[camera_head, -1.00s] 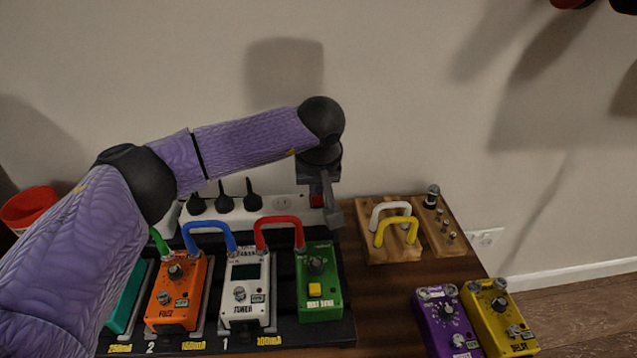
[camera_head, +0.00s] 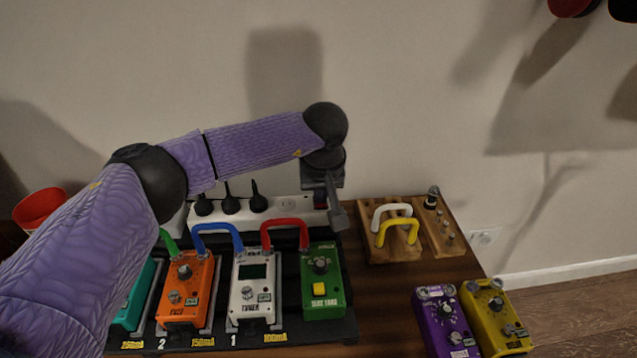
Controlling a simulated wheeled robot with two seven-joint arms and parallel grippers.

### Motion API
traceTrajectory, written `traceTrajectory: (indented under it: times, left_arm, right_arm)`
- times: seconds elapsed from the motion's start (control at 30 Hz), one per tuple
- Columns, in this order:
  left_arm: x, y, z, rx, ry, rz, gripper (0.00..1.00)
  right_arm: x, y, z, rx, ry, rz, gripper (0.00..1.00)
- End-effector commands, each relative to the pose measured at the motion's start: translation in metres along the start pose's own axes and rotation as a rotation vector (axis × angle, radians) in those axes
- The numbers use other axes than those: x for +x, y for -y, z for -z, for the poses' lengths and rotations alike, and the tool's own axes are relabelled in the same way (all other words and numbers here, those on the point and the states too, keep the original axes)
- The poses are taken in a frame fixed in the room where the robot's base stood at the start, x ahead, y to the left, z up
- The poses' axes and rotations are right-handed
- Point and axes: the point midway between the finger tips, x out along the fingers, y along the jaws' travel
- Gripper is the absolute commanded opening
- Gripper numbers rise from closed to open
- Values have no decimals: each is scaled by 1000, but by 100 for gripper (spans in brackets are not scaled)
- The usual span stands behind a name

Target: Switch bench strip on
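The white bench strip (camera_head: 289,205) lies along the back of the bench against the wall, with several black plugs (camera_head: 230,200) in it. My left gripper (camera_head: 334,212) points down at the right end of the strip, behind the green pedal (camera_head: 322,283). It covers that end, so the switch there is hidden; whether the gripper touches it cannot be told. Its finger opening is not clear. My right gripper is not in view.
Orange (camera_head: 187,290) and white (camera_head: 252,288) pedals stand on the black board, joined by coloured patch cables. A wooden holder (camera_head: 391,244) with white and yellow cables is right of the gripper. Purple (camera_head: 444,322) and yellow (camera_head: 494,318) pedals stand front right.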

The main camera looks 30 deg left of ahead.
Motion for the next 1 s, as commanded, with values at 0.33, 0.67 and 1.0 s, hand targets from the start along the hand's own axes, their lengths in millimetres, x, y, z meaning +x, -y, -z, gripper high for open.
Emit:
traceTrajectory:
  times: [0.33, 0.67, 1.0]
  left_arm:
    - [2, 1, -6, 6, 13, 9, 0]
    - [-71, 1, -2, 3, 0, 0, 0]
    - [-101, 0, -3, 1, 0, 1, 0]
  right_arm:
    - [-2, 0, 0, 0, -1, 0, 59]
    - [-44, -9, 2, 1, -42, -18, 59]
    - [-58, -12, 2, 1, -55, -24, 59]
